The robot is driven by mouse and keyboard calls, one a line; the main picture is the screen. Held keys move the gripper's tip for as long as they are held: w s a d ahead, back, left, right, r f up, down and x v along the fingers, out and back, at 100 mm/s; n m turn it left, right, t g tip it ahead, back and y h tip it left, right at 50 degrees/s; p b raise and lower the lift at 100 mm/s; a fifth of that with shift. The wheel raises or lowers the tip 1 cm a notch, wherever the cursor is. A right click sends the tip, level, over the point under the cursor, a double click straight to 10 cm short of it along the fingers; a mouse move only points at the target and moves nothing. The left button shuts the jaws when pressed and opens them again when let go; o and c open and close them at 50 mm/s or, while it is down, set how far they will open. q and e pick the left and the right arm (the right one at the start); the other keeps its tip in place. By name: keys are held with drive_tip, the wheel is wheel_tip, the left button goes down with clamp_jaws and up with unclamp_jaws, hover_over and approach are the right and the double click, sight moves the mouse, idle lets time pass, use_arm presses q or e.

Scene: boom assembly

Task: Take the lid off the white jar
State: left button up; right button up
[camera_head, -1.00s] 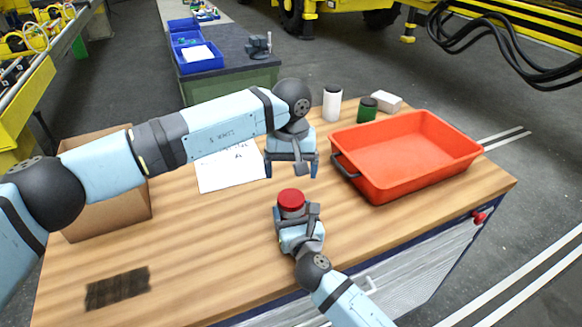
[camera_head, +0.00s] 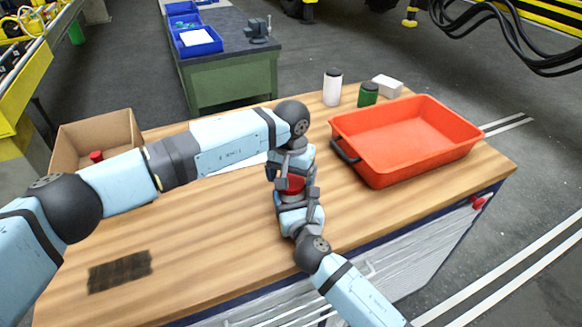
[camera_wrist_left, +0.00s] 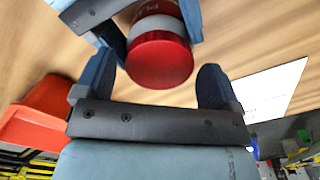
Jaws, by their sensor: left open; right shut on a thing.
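My left gripper (camera_head: 288,172) is open at the lid from above. In its wrist view the fingers (camera_wrist_left: 155,75) stand on either side of the lid, with a visible gap on both sides.
An orange tray (camera_head: 464,155) stands at the right. A cardboard box (camera_head: 122,128) with something red inside is at the left.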

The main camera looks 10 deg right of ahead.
use_arm(q)
drive_tip(key=shift+f, duration=0.15)
drive_tip(key=c, duration=0.9)
drive_tip(key=n, duration=0.3)
drive_tip(key=shift+c, duration=0.2)
drive_tip(key=o, duration=1)
